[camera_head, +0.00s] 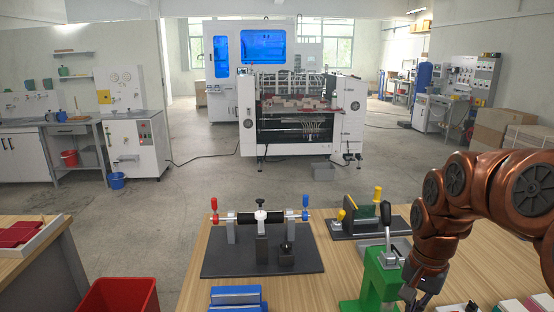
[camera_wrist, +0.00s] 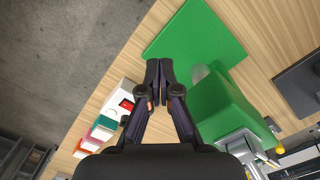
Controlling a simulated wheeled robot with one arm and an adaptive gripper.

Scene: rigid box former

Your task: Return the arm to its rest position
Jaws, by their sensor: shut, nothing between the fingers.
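My copper-coloured arm (camera_head: 480,190) reaches in from the right in the head view and bends down over the wooden table. My gripper (camera_head: 412,296) is at the lower right, pointing down, just right of a green press-like device (camera_head: 380,282) with a black-knobbed lever. In the wrist view my gripper (camera_wrist: 159,72) has its dark fingertips together with nothing between them. The fingertips appear over the green base plate (camera_wrist: 195,35), beside the green body (camera_wrist: 225,108). I cannot tell how high above the plate they are.
A fixture with red and blue handles (camera_head: 262,222) stands on a dark mat, with a yellow-handled fixture (camera_head: 368,220) behind. A red bin (camera_head: 118,296) stands left of the table. A large white machine (camera_head: 300,115) is farther back across open floor.

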